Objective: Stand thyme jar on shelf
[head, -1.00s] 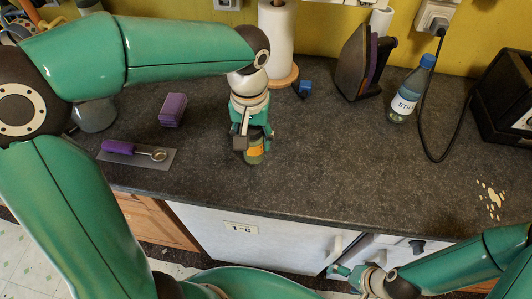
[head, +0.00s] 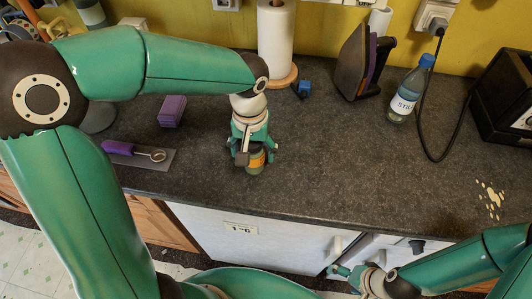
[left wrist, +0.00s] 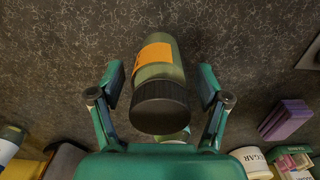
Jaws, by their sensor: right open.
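The jar, greenish with an orange label and a dark lid, is in my left gripper (head: 252,150) over the worktop. Its body (head: 257,167) shows below the fingers in the head view. In the left wrist view the jar (left wrist: 160,62) lies between the two fingers (left wrist: 160,90), its lid towards the camera. I cannot read the label or tell whether the base touches the worktop. My right gripper (head: 348,275) is open and empty at the lower right. No shelf is clearly visible.
A paper towel roll (head: 276,45), blue cube (head: 305,89), iron (head: 354,62), bottle (head: 407,92) and black appliance (head: 505,95) stand behind and right. A purple block (head: 172,110) and purple-handled spoon (head: 120,147) lie left. The worktop's middle right is clear.

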